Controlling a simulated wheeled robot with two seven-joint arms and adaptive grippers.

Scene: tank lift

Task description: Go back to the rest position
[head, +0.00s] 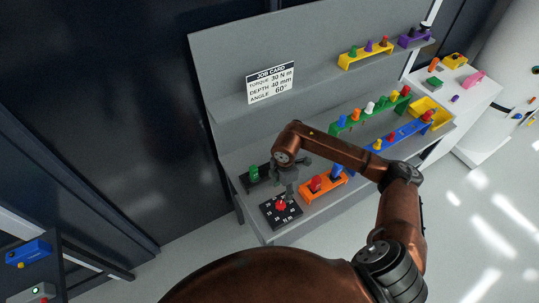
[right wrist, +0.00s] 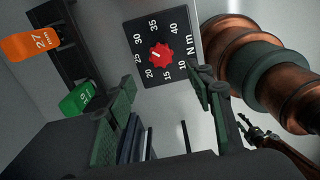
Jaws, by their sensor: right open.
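My right gripper (head: 290,184) is over the front left part of the grey bench, above a black torque dial plate (head: 268,213) with a red knob (head: 281,205). In the right wrist view the jaws of my right gripper (right wrist: 165,95) are wide apart with nothing between them. The dial plate (right wrist: 181,70) and red knob (right wrist: 161,53) lie beyond the fingertips, apart from them. In the right wrist view, what looks like my left gripper (right wrist: 255,131) shows small at the lower right; its jaws are unclear. It does not show in the head view.
A black holder with a green piece (head: 254,173) and an orange rack (head: 325,188) stand close to the right gripper. Green (head: 370,116) and blue (head: 402,134) racks and a yellow bin (head: 428,112) are farther right. A job card (head: 270,84) is on the back panel.

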